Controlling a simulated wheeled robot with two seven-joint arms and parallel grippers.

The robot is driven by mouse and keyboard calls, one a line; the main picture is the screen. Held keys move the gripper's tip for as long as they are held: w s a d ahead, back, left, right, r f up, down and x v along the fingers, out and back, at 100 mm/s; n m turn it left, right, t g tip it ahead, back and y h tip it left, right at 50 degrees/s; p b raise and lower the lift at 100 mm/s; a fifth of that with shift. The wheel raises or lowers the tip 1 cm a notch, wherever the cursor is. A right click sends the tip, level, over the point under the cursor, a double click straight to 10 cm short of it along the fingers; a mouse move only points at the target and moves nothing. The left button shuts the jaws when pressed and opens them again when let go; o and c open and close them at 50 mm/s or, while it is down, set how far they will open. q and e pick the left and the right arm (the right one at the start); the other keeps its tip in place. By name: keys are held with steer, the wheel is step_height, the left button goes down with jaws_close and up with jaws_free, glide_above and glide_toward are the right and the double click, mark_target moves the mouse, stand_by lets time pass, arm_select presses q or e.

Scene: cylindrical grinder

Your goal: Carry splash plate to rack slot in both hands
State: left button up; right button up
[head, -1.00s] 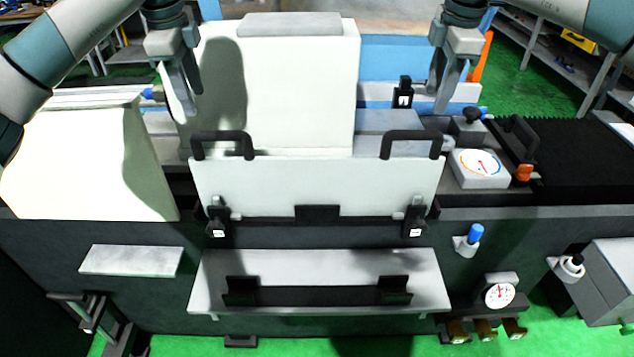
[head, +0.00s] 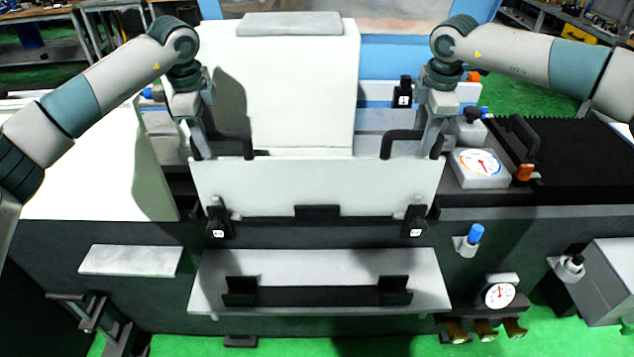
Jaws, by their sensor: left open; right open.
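The splash plate (head: 318,184) is a pale upright panel on the front of the grinder, with two black handles on its top edge. My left gripper (head: 203,150) is open at the left handle (head: 236,134), with its fingers around or beside the handle's outer end. My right gripper (head: 431,148) is open at the right handle (head: 401,134), overlapping its outer part. I cannot tell whether the fingers touch the handles. Below the plate, a pale shelf (head: 318,265) carries a dark rack slot (head: 315,296) with two upright black brackets. The slot is empty.
Two black clamps (head: 218,222) (head: 415,222) sit at the plate's lower corners. A white block-shaped housing (head: 290,90) stands behind the plate. A dial gauge (head: 480,167) and a blue-capped knob (head: 474,234) are on the right. The space before the shelf is clear.

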arm_select(q)
jaws_close()
arm_select(e)
jaws_close()
stand_by(1.2)
arm_select(q)
steer(key=shift+w+r, duration=0.15)
arm_select(e)
steer(key=shift+w+r, duration=0.2)
